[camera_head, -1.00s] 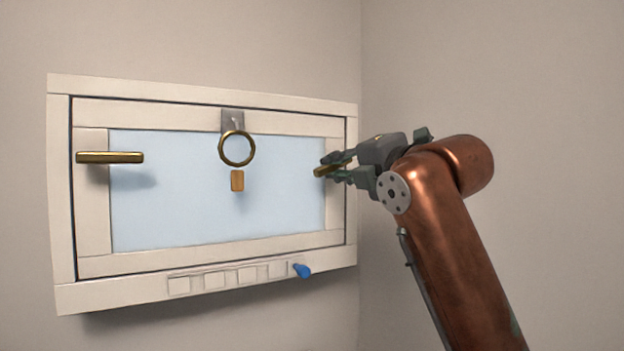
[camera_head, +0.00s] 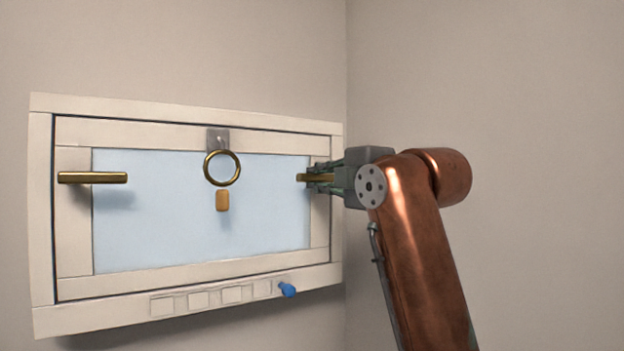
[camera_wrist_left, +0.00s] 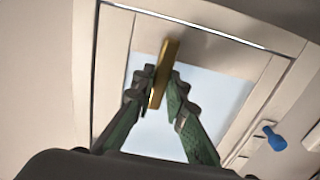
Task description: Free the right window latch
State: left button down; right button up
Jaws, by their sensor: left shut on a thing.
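The right window latch (camera_head: 302,178) is a brass bar on the right side of the window frame. It lies about level in the head view, its left tip reaching over the pane. My left gripper (camera_head: 319,177) is shut on this latch, with its fingers above and below the bar. In the left wrist view the latch (camera_wrist_left: 168,60) passes between the green fingertips (camera_wrist_left: 161,88) and sticks out beyond them. The latch's pivot end is hidden behind the fingers. My right gripper is not in view.
A level brass left latch (camera_head: 92,177) is on the window's left side. A blue knob (camera_head: 288,290) sticks out of the lower frame (camera_head: 190,318). A wall corner is close on the right.

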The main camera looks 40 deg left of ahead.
pick_arm(q)
jog(key=shift+d+r, duration=0.1)
jog(key=shift+d, duration=0.05)
jog(key=c, duration=2.3)
grip_release()
jog(key=shift+o, duration=1.4)
jog(key=shift+w+d, duration=0.1)
jog(key=shift+d, duration=0.05)
jog(key=shift+o, duration=0.4)
jog(key=shift+a, duration=0.2)
jog(key=v, duration=1.2)
jog(key=shift+d, duration=0.1)
